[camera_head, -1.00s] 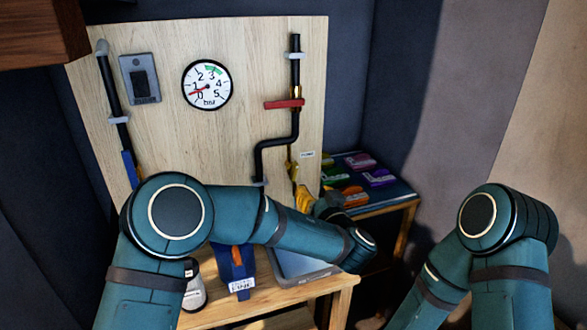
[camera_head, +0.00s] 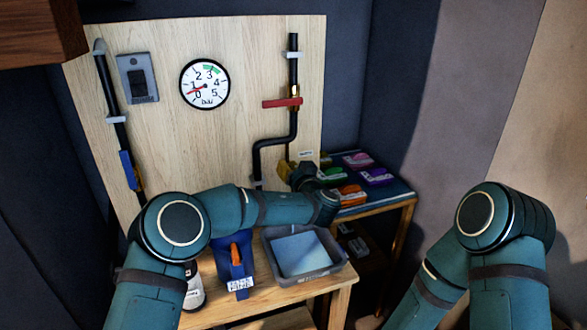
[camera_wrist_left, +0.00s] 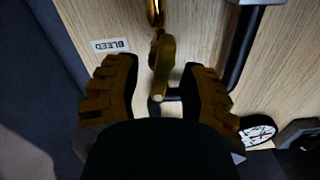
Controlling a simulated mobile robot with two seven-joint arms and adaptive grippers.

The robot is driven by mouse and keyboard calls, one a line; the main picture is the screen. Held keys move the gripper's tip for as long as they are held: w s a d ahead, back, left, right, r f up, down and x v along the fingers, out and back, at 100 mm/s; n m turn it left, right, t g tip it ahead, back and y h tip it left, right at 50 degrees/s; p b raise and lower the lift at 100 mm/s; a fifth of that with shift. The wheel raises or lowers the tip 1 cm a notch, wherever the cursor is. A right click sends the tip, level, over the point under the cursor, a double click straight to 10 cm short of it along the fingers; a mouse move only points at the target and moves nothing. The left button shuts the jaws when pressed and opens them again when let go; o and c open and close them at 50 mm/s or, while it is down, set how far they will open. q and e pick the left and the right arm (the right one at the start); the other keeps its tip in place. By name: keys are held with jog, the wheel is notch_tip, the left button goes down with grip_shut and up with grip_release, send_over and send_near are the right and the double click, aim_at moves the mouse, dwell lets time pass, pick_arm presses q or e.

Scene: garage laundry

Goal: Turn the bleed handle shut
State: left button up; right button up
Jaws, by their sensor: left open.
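The bleed handle (camera_wrist_left: 164,68) is a yellow lever hanging below a brass fitting in the left wrist view, beside the BLEED label (camera_wrist_left: 109,45). My left gripper (camera_wrist_left: 157,78) is open, with one ribbed finger on each side of the handle. The handle's end points toward the palm; it lies closer to the right finger, and I cannot tell whether they touch. In the head view my left gripper (camera_head: 288,170) is at the lower right of the wooden board, below the label (camera_head: 305,154); its wrist mostly hides the handle there. My right gripper is out of view.
A black pipe (camera_head: 265,142) with a red handle (camera_head: 282,103) runs close by. The pressure gauge (camera_head: 205,85) needle points near 0. Coloured packs lie on the right shelf.

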pick_arm(q)
grip_shut()
jog(key=shift+d+m, duration=0.15)
jog(key=shift+m, duration=0.95)
jog(key=shift+f+m, duration=0.1)
jog(key=shift+m, duration=0.9)
grip_release()
